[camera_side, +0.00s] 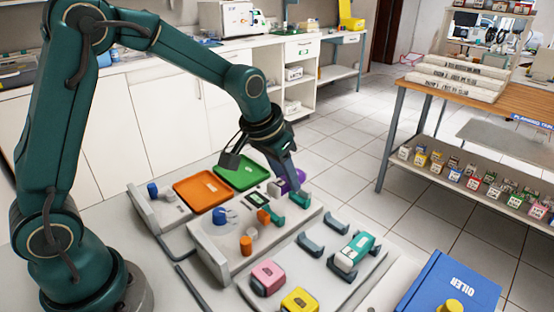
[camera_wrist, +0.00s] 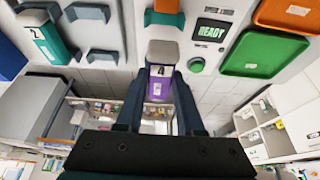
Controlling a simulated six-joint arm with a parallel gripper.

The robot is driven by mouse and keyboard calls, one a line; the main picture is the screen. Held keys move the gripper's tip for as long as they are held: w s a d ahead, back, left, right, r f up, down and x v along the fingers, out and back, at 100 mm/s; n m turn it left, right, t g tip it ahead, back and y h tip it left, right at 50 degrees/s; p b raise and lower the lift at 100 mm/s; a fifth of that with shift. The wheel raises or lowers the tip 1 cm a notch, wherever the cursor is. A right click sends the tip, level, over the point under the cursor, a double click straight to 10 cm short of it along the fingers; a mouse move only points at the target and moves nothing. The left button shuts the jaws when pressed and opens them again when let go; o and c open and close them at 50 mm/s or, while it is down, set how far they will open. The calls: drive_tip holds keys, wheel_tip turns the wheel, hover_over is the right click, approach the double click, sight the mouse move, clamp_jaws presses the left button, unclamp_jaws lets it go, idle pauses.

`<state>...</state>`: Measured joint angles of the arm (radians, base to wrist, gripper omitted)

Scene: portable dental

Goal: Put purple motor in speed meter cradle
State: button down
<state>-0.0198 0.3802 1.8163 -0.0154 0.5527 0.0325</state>
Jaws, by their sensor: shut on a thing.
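The purple motor (camera_wrist: 160,82), with a grey end and a white label, is between the two dark fingers of my gripper (camera_wrist: 160,105) in the wrist view. The fingers are shut on its sides. In the side view the motor (camera_side: 299,176) shows partly behind my gripper (camera_side: 288,182), by the far edge of the grey panel. The panel carries a small READY display (camera_wrist: 212,32) and a round green button (camera_wrist: 196,65). An orange part (camera_wrist: 166,6) lies just beyond the motor's grey end. I cannot tell which fixture is the speed meter cradle.
A teal motor (camera_side: 356,249) rests in brackets on the front tray, beside an empty pair of brackets (camera_side: 310,245). Pink (camera_side: 268,277) and yellow (camera_side: 300,301) items stand nearer. Orange (camera_side: 202,190) and green (camera_side: 241,172) trays lie behind.

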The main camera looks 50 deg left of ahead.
drive_tip(key=shift+f, duration=2.4)
drive_tip(key=shift+c, duration=2.2)
unclamp_jaws()
